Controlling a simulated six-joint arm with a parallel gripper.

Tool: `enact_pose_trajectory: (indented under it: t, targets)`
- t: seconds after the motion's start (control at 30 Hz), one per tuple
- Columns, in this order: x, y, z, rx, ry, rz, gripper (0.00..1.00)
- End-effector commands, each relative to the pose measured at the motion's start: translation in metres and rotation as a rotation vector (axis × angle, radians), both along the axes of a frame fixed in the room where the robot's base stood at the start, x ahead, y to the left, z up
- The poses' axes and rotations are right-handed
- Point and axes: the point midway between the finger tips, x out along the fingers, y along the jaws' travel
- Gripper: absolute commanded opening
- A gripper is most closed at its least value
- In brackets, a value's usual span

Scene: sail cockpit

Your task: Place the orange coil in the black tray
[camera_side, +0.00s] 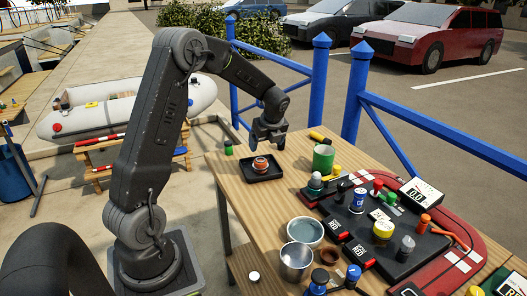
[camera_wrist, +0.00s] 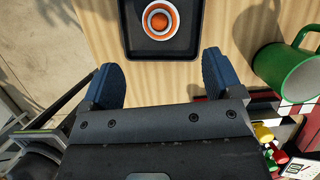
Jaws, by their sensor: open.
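The orange coil (camera_side: 260,163) sits inside the black tray (camera_side: 248,174) on the wooden table. In the wrist view the coil (camera_wrist: 159,21) shows as an orange and white ring near the top edge, with the tray (camera_wrist: 133,42) around it. My gripper (camera_side: 268,146) is above and near the tray in the side view. In the wrist view its two blue fingers (camera_wrist: 158,76) are wide apart with nothing between them. The coil lies beyond the fingertips, apart from them.
A green mug (camera_side: 323,158) stands right of the tray, and a small green cylinder (camera_side: 228,147) stands to its left. A black panel with several knobs (camera_side: 390,228) and metal cups (camera_side: 297,260) fill the front right. Blue railings (camera_side: 320,85) stand behind the table.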

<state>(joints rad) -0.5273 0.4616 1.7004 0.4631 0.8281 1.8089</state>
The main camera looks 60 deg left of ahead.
Motion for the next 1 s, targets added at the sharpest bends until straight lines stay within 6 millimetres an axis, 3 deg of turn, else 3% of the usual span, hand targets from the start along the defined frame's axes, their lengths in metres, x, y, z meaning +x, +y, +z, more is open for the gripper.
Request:
enact_pose_trajectory:
  t: [0.17, 0.27, 0.37, 0.5, 0.7, 0.83, 1.0]
  targets:
    - [-0.001, -0.011, 0.016, -0.002, -0.021, 0.019, 0.86]
    - [-0.004, -0.035, 0.036, -0.013, -0.092, 0.1, 0.86]
    - [-0.015, -0.076, 0.066, -0.05, -0.218, 0.251, 0.86]
    - [-0.045, -0.143, 0.104, -0.152, -0.41, 0.516, 0.86]
    - [-0.107, -0.224, 0.133, -0.362, -0.612, 0.911, 0.86]
    - [-0.149, -0.262, 0.137, -0.511, -0.676, 1.151, 0.86]
    - [-0.185, -0.289, 0.133, -0.646, -0.692, 1.371, 0.86]
